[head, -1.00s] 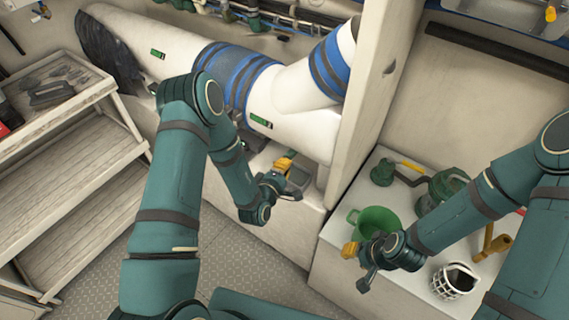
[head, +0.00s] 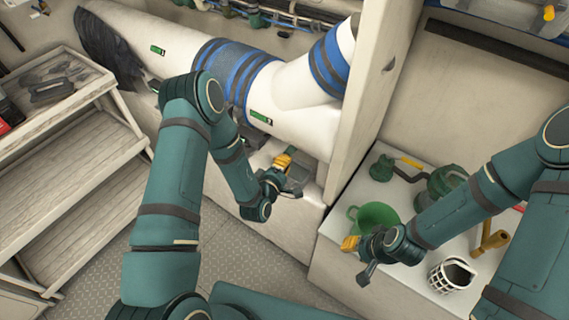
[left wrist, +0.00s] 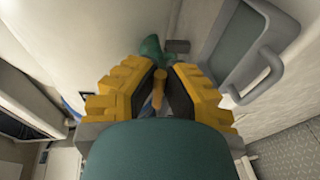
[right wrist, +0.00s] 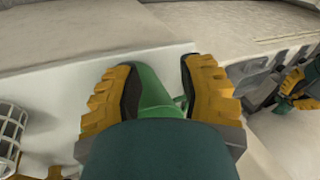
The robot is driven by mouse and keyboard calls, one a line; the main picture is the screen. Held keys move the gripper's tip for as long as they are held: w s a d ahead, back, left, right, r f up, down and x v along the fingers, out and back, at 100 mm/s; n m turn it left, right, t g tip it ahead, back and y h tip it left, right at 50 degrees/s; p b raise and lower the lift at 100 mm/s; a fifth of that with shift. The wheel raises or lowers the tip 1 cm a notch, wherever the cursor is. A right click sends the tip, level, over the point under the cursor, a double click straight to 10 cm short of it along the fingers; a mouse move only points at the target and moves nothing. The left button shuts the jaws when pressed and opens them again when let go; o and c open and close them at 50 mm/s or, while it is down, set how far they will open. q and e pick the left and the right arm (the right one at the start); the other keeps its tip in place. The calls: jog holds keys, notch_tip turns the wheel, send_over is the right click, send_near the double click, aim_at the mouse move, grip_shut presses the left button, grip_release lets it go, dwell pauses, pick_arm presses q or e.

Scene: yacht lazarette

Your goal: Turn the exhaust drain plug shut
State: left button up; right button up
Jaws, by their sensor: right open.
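The white exhaust pipe (head: 172,52) with blue bands (head: 240,75) runs along the back. In the left wrist view, a yellow-orange handle (left wrist: 159,82), seemingly the drain plug's, stands between my left gripper's fingers (left wrist: 160,88). A dark green part (left wrist: 150,46) is beyond it. The fingers are close on both sides of the handle; I cannot tell whether they touch it. In the head view my left gripper (head: 285,175) is just below the pipe. My right gripper (right wrist: 160,75) is open over the white bench, beside a green bucket (head: 376,215), which shows between its fingers.
A white bulkhead (head: 366,80) stands right of the left gripper. The bench (head: 345,262) holds a green pump-like part (head: 445,184), a white basket (head: 438,280) and a yellow tool (head: 492,240). Wooden shelves (head: 75,150) stand at left. A grey handled box (left wrist: 243,50) is near the left gripper.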

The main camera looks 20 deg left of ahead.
pick_arm(q)
jog(key=o, duration=0.5)
jog(key=shift+a, duration=0.1)
jog(key=v, duration=1.2)
